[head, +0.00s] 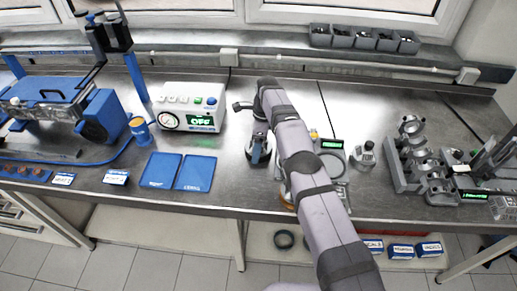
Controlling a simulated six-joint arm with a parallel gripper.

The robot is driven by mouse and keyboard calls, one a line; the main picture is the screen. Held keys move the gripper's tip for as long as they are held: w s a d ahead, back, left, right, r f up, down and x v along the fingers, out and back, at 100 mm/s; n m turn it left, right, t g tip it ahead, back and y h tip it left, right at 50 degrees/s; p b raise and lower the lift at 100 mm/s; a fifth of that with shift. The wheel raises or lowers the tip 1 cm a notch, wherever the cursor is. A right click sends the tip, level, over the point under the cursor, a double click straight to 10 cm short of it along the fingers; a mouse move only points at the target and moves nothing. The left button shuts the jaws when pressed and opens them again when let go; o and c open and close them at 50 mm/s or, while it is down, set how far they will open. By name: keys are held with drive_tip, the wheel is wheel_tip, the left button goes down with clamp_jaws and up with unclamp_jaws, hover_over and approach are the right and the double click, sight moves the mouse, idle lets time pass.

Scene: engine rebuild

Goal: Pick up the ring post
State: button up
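My arm reaches from the bottom of the head view out over the middle of the bench. At its far end, a dark piece with blue and pale parts (258,150) hangs low over the bench and appears to be my gripper. It is too small to tell whether its fingers are open or shut, or whether anything is between them. I cannot pick out the ring post for certain. An orange-brown round thing (286,196) near the front edge is mostly hidden by my arm.
Two blue mats (196,173) and a white box with a green display (193,110) lie left of my arm. To the right stand a small bottle (363,156) and a grey metal block (410,160). A blue machine (60,105) fills the far left. Grey bins (364,38) line the back shelf.

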drive_tip(key=shift+c, duration=0.6)
drive_tip(key=shift+r, duration=0.1)
drive_tip(key=shift+r+p, duration=0.5)
drive_tip(key=shift+r, duration=1)
wheel_tip(320, 180, up, 3)
drive_tip(key=p, duration=0.4)
drive_tip(key=shift+f+p, duration=0.1)
drive_tip(key=shift+p, duration=0.25)
wheel_tip(320, 180, up, 4)
drive_tip(key=p, duration=0.4)
drive_tip(key=shift+w+d, duration=0.1)
